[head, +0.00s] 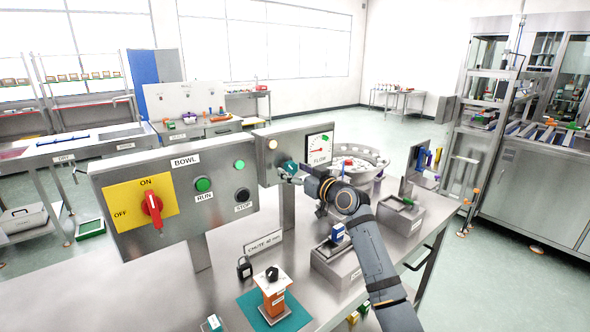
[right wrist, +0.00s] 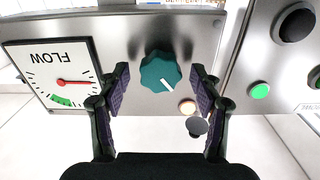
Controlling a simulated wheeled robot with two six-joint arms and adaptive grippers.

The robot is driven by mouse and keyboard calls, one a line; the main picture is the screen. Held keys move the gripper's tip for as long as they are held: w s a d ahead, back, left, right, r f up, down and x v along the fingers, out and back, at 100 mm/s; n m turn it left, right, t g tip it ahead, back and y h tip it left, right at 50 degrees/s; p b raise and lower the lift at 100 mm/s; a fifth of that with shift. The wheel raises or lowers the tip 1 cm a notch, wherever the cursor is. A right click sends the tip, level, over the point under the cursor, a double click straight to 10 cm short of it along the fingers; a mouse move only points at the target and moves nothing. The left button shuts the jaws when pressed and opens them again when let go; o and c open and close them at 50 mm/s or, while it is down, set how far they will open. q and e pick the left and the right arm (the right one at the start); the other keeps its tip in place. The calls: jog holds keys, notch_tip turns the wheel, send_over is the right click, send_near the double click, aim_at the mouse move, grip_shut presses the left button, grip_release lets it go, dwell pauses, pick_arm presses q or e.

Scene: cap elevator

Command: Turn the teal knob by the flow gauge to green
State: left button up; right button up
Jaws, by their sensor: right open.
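The teal knob (head: 289,167) is on the front of the right-hand metal panel, left of the flow gauge (head: 320,148). In the right wrist view, which is upside down, the knob (right wrist: 160,76) has a white mark pointing to the lower right. The gauge (right wrist: 58,76) there shows its red needle outside the green band (right wrist: 62,100). My right gripper (right wrist: 160,74) is open, with one finger on each side of the knob and visible gaps between. In the head view my right gripper hides part of the knob. My left gripper is not in view.
The BOWL panel (head: 130,220) with a red ON/OFF switch (head: 153,208) and a green RUN button (head: 203,184) stands to the left. A lit lamp (head: 272,144) is above the knob. A round bowl feeder (head: 372,157) is behind the gauge.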

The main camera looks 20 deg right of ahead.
jog(key=shift+w+a+f, duration=0.1)
jog(key=shift+c, duration=1)
jog(key=c, duration=0.9)
jog(key=shift+c, duration=0.2)
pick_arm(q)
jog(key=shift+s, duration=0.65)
pick_arm(e)
jog(key=shift+m, duration=0.3)
